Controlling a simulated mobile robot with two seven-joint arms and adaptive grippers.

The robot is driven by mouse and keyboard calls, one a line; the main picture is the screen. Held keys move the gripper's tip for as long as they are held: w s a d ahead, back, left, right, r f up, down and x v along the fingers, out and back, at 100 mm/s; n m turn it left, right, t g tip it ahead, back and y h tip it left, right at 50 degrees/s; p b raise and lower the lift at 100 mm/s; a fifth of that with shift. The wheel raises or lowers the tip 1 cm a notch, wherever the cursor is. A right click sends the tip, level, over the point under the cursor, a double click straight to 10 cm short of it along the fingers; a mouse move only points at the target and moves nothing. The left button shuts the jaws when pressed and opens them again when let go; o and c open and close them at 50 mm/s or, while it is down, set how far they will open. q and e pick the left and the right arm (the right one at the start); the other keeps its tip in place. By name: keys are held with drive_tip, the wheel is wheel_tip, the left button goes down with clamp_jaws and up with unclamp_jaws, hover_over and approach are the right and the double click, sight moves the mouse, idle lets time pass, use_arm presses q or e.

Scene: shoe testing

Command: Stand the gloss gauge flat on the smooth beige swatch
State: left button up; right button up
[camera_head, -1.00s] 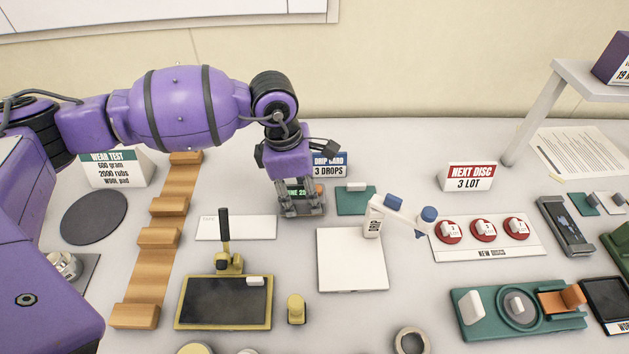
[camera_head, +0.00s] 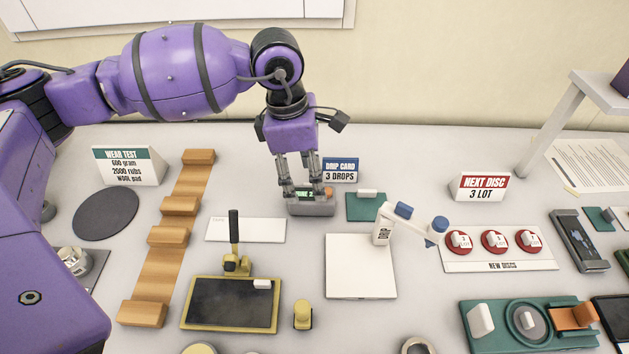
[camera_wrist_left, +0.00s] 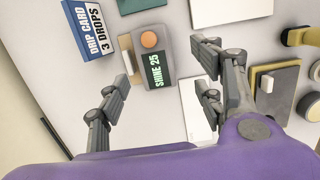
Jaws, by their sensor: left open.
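The gloss gauge (camera_head: 312,208) is a small grey block with an orange button and a lit "SHINE 25" display. It sits at the back middle of the table. It also shows in the left wrist view (camera_wrist_left: 158,68), with a tan strip along one side. My left gripper (camera_head: 307,192) is above it, fingers spread and empty; the wrist view shows the open fingers (camera_wrist_left: 165,80) on either side of the gauge. A flat white card (camera_head: 245,230) and a flat off-white square (camera_head: 360,268) lie nearby; I cannot tell which piece is the smooth beige swatch. My right gripper is not in view.
The drip card sign (camera_head: 341,170) stands close behind the gauge, with a green pad (camera_head: 364,208) to its right. A black-topped tray (camera_head: 230,305) and wooden stepped ramp (camera_head: 170,238) are left.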

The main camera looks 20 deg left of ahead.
sight(303, 197)
use_arm(q)
drive_tip(key=r, duration=0.5)
drive_tip(key=shift+s+a, duration=0.1)
drive_tip(key=shift+a, duration=0.25)
idle(1.6)
